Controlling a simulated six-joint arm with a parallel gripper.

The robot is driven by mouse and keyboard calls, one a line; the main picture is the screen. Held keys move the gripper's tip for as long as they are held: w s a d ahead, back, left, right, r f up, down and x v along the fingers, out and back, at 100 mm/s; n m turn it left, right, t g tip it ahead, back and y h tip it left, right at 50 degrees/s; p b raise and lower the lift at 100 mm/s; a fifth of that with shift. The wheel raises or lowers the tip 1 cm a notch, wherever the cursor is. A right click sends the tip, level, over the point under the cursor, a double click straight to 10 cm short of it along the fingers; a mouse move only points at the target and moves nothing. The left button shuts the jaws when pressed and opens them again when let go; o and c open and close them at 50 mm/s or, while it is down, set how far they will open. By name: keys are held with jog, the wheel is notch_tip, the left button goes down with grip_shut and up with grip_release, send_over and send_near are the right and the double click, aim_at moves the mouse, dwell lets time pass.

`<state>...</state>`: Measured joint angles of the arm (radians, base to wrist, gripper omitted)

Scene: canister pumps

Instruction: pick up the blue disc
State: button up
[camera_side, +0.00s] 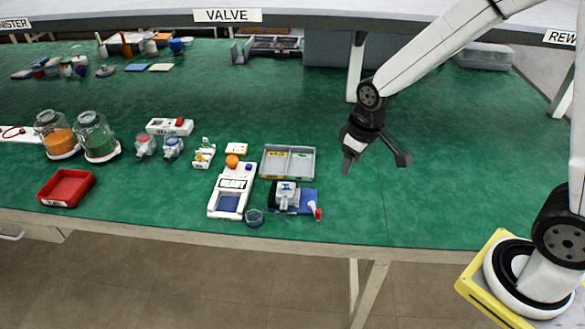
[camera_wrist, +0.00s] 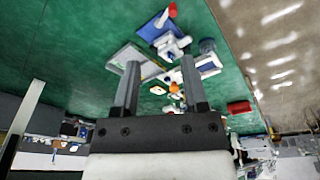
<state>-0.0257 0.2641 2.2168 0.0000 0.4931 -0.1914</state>
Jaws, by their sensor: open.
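A round, dark blue disc-like piece (camera_side: 254,217) lies on the green table near its front edge. It is just right of the white READY unit (camera_side: 219,197) and left of the blue plate (camera_side: 308,203). In the wrist view a small dark blue round piece (camera_wrist: 207,45), likely the same one, shows beyond the fingers at upper right. My gripper (camera_side: 374,163) is open and empty, raised over the table to the right of the disc and well apart from it. Its two spread fingers (camera_wrist: 160,65) show in the wrist view with nothing between them.
A grey divided tray (camera_side: 288,178) stands behind the blue plate, which bears a white-and-blue device (camera_side: 286,194) and a red-tipped piece (camera_side: 318,213). A red bin (camera_side: 66,187) and jars (camera_side: 96,137) stand at left. The table (camera_side: 440,190) is bare right of the plate.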

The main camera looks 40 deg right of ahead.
jog(key=w+a+f+n+g, duration=0.1)
jog(key=w+a+f+n, duration=0.15)
jog(key=w, duration=0.75)
jog(key=n+g, duration=0.1)
jog(key=n, duration=0.3)
send_over(286, 183)
notch_tip(286, 183, down, 6)
jog(key=shift+w+f, duration=0.1)
jog(key=shift+a+f, duration=0.1)
jog(key=shift+f, duration=3.8)
grip_shut()
